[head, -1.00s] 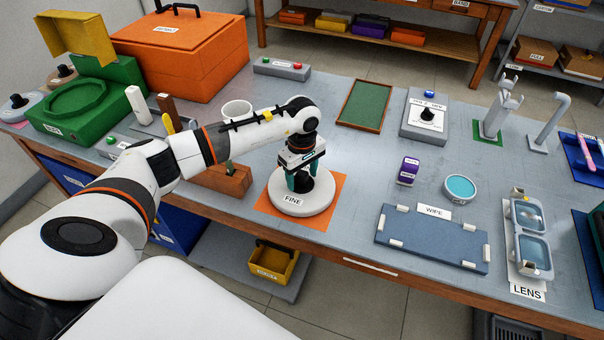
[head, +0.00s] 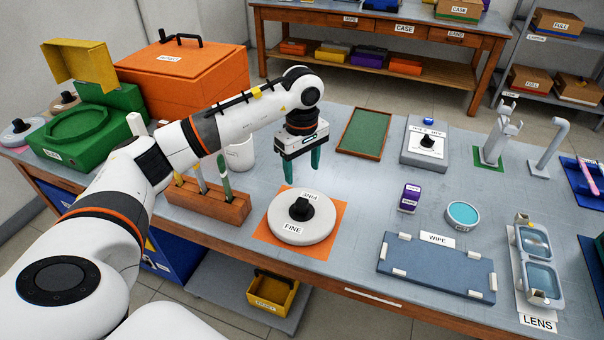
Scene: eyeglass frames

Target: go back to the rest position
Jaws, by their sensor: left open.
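My left gripper (head: 302,172) hangs above the bench, pointing down, with its green fingers apart and nothing between them. It is up and behind the white round FINE disc (head: 318,228), clear of it. The disc has a black knob (head: 300,208) on top and lies flat on an orange square mat (head: 264,233). My left arm reaches in from the left across the bench. My right gripper is not in view.
A wooden block (head: 205,202) holding upright tools stands left of the disc, below my arm. A white mug (head: 240,155) is partly hidden behind the arm.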

